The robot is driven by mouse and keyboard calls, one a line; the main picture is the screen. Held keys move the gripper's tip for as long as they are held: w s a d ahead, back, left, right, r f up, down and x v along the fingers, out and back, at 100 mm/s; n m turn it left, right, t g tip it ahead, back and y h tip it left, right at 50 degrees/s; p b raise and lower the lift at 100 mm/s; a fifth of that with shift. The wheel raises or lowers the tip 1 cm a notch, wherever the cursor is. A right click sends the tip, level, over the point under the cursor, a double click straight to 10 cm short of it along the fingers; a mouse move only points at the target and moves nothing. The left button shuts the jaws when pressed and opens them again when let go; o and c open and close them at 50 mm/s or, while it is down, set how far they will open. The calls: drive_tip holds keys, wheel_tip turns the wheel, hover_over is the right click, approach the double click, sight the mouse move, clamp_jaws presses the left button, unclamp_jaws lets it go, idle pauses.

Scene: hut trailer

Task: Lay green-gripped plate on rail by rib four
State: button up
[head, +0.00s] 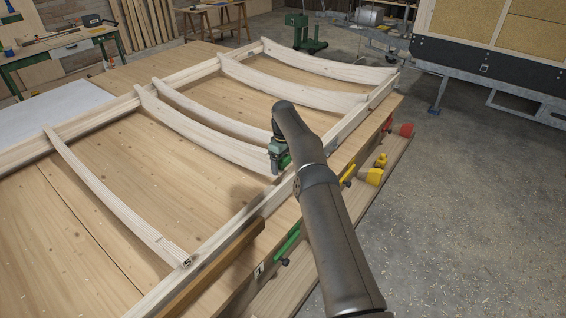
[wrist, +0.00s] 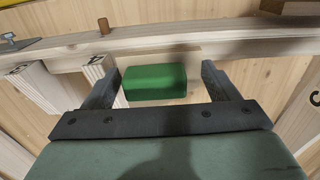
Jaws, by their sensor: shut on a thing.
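The plate's green grip (wrist: 155,83) is a block between my gripper's two dark fingers (wrist: 158,78) in the wrist view. Pale wood shows around it; the plate's own outline is hard to tell from the wood. The long side rail (wrist: 220,50) runs just beyond it. Two rib ends (wrist: 98,68) stand left of my gripper; their numbers are too small to read surely. In the head view my gripper (head: 277,168) points down beside the rail (head: 235,225), at the near end of a broad curved rib (head: 200,135). The plate is not clear there.
A rib marked 5 (head: 185,260) lies nearer on the left, and other ribs (head: 290,88) cross the frame farther back. A green clamp (head: 288,242), yellow pieces (head: 372,176) and a red piece (head: 406,130) line the outer edge.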

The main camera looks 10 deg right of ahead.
sight(283, 169)
drive_tip(key=shift+f, duration=0.1)
drive_tip(key=shift+f+b, duration=0.45)
drive_tip(key=shift+f, duration=0.3)
drive_tip(key=shift+f, duration=0.2)
idle(0.4)
drive_tip(key=shift+f+b, duration=0.65)
drive_tip(key=shift+f, duration=0.1)
drive_tip(key=shift+f+b, duration=0.65)
drive_tip(key=shift+f, duration=0.2)
idle(0.4)
drive_tip(key=o, duration=1.3)
drive_tip(key=shift+r+p, duration=0.5)
drive_tip(key=shift+r, duration=3.3)
